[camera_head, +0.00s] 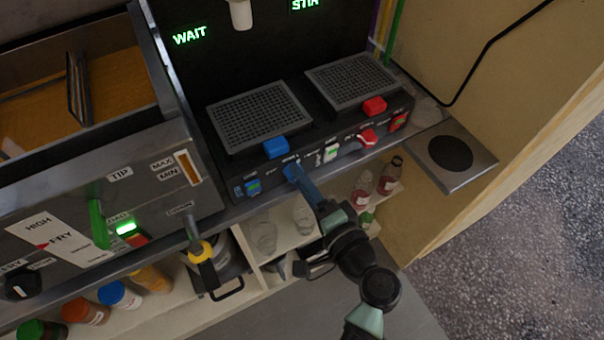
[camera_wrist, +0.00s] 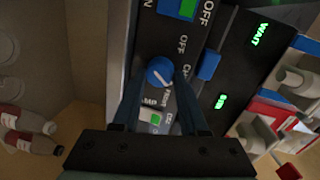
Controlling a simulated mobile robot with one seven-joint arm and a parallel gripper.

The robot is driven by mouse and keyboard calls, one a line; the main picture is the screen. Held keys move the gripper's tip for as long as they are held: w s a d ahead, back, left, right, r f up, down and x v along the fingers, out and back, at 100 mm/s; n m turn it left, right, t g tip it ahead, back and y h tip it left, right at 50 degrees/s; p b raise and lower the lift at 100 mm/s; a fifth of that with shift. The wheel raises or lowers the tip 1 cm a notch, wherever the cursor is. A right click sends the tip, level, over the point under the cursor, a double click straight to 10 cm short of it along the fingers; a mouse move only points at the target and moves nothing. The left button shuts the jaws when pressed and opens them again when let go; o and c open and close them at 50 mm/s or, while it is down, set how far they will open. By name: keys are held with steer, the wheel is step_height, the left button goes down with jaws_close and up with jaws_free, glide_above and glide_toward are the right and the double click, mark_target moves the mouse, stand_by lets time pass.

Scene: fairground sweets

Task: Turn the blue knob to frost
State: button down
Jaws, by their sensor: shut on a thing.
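The blue knob (camera_wrist: 158,70) sits on the black front panel of the machine, with a white pointer line on its face. Labels surround it; OFF is legible, while the others are partly hidden or too small to read surely. I cannot tell exactly which label the pointer meets. My gripper (camera_wrist: 161,82) has one finger on each side of the knob and is shut on it. In the head view my gripper (camera_head: 293,172) reaches the panel from below, and its blue fingers mostly hide the knob.
A blue lever (camera_head: 276,147) and a blue-green switch (camera_head: 253,187) are close by on the panel. Red controls (camera_head: 367,137) are to the right. The fryer (camera_head: 100,190) stands to the left. Bottles (camera_head: 389,176) and glasses (camera_head: 262,232) fill the shelf below.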

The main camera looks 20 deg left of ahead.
steer(key=shift+w+d+m+y+p, duration=0.1)
steer(key=shift+m+y+p, duration=0.2)
steer(key=shift+m+p, duration=1.3)
steer(key=shift+f+m+b, duration=0.1)
steer(key=shift+m+b, duration=0.4)
steer(key=shift+m, duration=0.1)
steer(key=shift+c, duration=2.2)
jaws_free()
steer(key=v, duration=1.3)
steer(key=shift+b, duration=0.35)
steer(key=shift+w, duration=0.1)
